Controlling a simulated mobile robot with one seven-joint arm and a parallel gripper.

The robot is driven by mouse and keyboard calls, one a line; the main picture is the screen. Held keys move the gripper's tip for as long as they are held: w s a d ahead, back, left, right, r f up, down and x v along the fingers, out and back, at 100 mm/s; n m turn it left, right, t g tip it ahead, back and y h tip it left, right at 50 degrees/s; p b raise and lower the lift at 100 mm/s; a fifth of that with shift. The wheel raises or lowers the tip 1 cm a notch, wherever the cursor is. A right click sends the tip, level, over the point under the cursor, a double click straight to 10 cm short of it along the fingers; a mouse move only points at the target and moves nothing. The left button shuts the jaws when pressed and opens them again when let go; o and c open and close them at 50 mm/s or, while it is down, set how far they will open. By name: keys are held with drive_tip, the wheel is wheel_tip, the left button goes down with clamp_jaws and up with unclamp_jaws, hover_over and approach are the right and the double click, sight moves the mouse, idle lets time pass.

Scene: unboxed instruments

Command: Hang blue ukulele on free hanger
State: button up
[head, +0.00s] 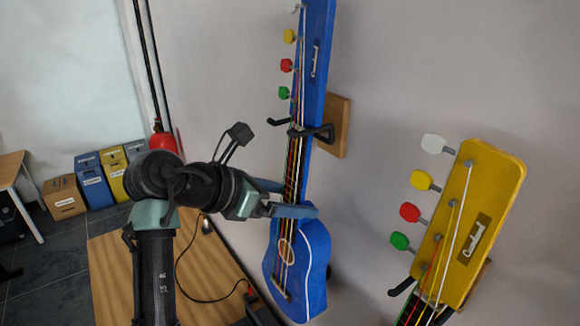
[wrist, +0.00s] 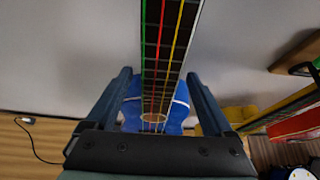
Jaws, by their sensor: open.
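The blue ukulele (head: 313,75) is upright against the wall in the head view, headstock up and body (head: 305,255) low. Its neck sits at the black prongs of a hanger with a wooden block (head: 340,122), and the headstock is above the prongs. Whether the hanger bears its weight I cannot tell. My gripper (head: 298,198) is open around the lower neck, just above the body. In the wrist view the neck with its coloured strings passes between my spread fingers (wrist: 158,75), with gaps on both sides. The blue body (wrist: 135,112) is partly hidden behind them.
A yellow instrument (head: 480,210) is at a hanger prong (head: 402,286) on the right. A red instrument (wrist: 297,124) shows at the right of the wrist view. A wooden table (head: 110,262) is below my arm. Several boxes (head: 92,180) stand at the back left.

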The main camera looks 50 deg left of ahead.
drive_tip(key=d+b+v, duration=0.1)
drive_tip(key=b+v, duration=0.2)
drive_tip(key=v, duration=1)
drive_tip(key=shift+a+b, duration=0.3)
drive_tip(key=shift+a, duration=0.2)
